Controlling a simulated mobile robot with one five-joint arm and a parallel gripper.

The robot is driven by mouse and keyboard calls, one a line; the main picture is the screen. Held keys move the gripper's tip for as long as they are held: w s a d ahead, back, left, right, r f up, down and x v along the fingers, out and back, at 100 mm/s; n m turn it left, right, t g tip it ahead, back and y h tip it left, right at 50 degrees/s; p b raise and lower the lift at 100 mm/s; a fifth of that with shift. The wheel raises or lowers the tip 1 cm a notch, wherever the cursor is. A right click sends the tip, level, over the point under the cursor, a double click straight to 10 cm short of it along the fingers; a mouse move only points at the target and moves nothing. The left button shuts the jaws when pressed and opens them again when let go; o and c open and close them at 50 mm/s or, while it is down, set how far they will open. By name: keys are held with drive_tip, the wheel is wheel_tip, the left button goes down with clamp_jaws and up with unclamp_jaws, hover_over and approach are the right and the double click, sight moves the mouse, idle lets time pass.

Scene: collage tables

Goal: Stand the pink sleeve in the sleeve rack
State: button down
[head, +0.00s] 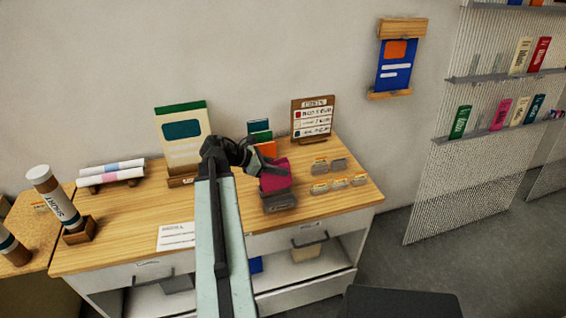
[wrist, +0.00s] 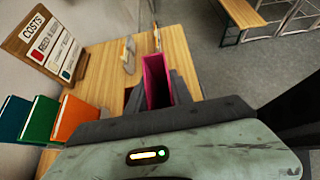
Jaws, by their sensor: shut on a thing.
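The pink sleeve (head: 276,177) is held in my gripper (head: 262,162) over the right half of the wooden table, slightly tilted in the head view. In the wrist view the sleeve (wrist: 157,80) stands between my two dark fingers, with an open end facing the camera. A grey block (head: 281,203) lies directly below the sleeve in the head view; I cannot tell whether they touch, or whether this block is the sleeve rack. Blue, green and orange sleeves (wrist: 75,118) stand in a row at the left of the wrist view; their base is hidden.
A brown costs board (head: 313,119) stands at the back right. Several small grey holders with orange labels (head: 340,184) sit right of the sleeve. A large green-topped booklet (head: 183,140) stands behind my arm. A white card (head: 176,236) lies at the front.

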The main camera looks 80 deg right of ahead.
sight(286, 185)
drive_tip(key=shift+s+r+t+p, duration=0.15)
drive_tip(key=shift+r+p, duration=0.25)
drive_tip(key=shift+r, duration=0.25)
drive_tip(key=shift+s+r+t+p, duration=0.15)
drive_tip(key=shift+r+p, duration=0.25)
drive_tip(key=shift+r, duration=0.2)
drive_tip(key=shift+s+r+y+p, duration=0.25)
drive_tip(key=shift+y+p, duration=0.05)
drive_tip(key=shift+p, duration=0.3)
drive_tip(key=shift+s, duration=0.35)
drive_tip(key=shift+s+f+t, duration=0.1)
drive_tip(key=shift+f+t, duration=0.05)
drive_tip(key=shift+t, duration=0.15)
wheel_tip(286, 185, down, 8)
drive_tip(key=b, duration=0.7)
drive_tip(key=shift+f+b, duration=0.15)
drive_tip(key=shift+b, duration=0.25)
drive_tip(key=shift+f+b, duration=0.85)
drive_tip(key=shift+f, duration=0.05)
